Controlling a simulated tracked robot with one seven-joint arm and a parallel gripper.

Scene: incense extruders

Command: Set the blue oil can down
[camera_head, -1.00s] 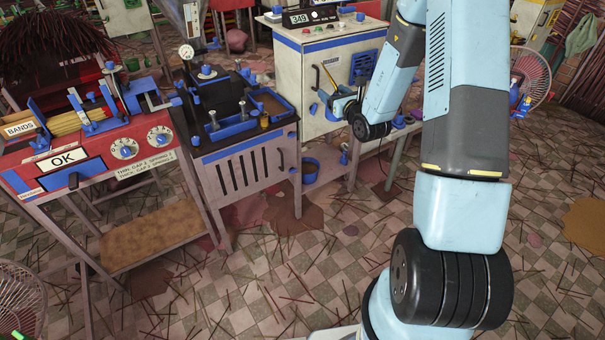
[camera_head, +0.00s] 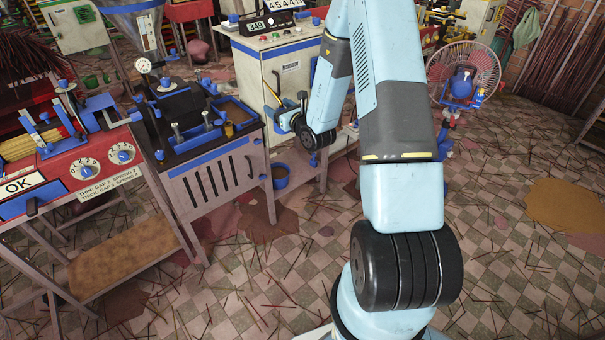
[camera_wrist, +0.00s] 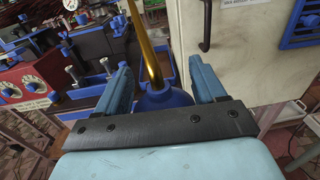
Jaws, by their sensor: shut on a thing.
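My gripper (camera_wrist: 160,72) is shut on the blue oil can (camera_wrist: 165,100), whose round blue body sits low between the two blue fingers in the wrist view. Its long brass spout (camera_wrist: 148,50) rises up from between the fingers. In the head view my gripper (camera_head: 287,119) is in front of the cream cabinet, beside the dark workbench. The spout shows there as a thin orange line (camera_head: 271,94); most of the can is hidden or too small to tell.
The cream cabinet (camera_head: 250,62) stands behind my gripper. The dark-topped bench (camera_head: 185,140) with blue trays is to its left, and a red machine (camera_head: 95,165) further left. A blue bucket (camera_head: 280,175) sits low beside the bench. A fan (camera_head: 440,70) stands right. Open floor lies in front.

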